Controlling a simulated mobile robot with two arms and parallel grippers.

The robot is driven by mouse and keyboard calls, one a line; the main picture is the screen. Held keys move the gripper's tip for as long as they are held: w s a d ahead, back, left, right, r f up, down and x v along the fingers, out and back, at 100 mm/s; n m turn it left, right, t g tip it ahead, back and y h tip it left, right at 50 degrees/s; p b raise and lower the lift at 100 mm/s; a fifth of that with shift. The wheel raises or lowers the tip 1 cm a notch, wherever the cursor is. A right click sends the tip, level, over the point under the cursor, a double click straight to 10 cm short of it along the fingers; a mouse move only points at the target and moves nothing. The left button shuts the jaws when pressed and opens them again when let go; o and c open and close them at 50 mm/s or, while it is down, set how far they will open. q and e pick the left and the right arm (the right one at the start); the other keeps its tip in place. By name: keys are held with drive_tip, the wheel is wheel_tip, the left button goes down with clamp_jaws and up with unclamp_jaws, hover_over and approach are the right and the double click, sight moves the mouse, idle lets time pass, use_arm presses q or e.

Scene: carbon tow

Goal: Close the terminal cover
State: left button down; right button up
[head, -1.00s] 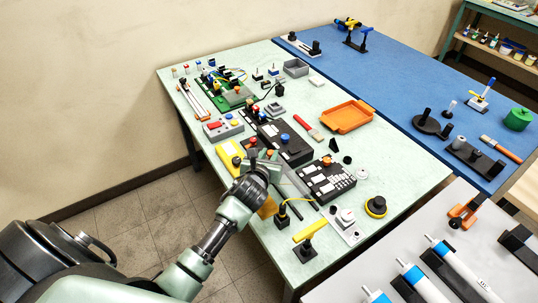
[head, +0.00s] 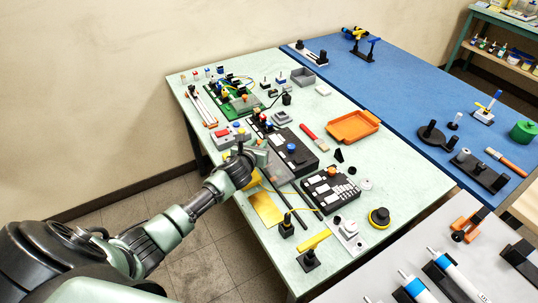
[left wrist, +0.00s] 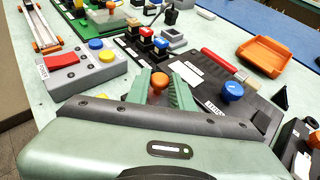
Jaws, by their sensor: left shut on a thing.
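A long black terminal box (head: 300,158) lies mid-table on the pale green table, with a blue knob (head: 291,147) on top and white labels. Its open end shows coloured terminal blocks (left wrist: 146,40) in the left wrist view. My left gripper (head: 258,156) is at the near left side of this box. In the left wrist view its green fingers (left wrist: 161,92) are closed around an orange knob (left wrist: 159,80). What the knob is fixed to is hidden by the gripper. I cannot tell how the cover stands. My right gripper is not in view.
A grey button box (head: 230,134) stands left of the gripper. A second black box with an orange knob (head: 332,171), a red-handled brush (head: 313,137) and an orange tray (head: 354,126) lie to the right. Dark rods and a yellow plate (head: 266,208) lie in front.

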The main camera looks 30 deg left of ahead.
use_arm(q)
drive_tip(key=shift+w+a, duration=0.4)
drive_tip(key=shift+a, duration=0.25)
drive_tip(key=shift+w+a+r, duration=0.1)
drive_tip(key=shift+a+r, duration=0.05)
drive_tip(key=shift+a, duration=0.15)
drive_tip(key=c, duration=1.3)
unclamp_jaws()
drive_tip(key=shift+o, duration=0.2)
drive_tip(key=shift+w+a, duration=0.1)
drive_tip(key=v, duration=0.7)
drive_tip(key=shift+s, duration=0.35)
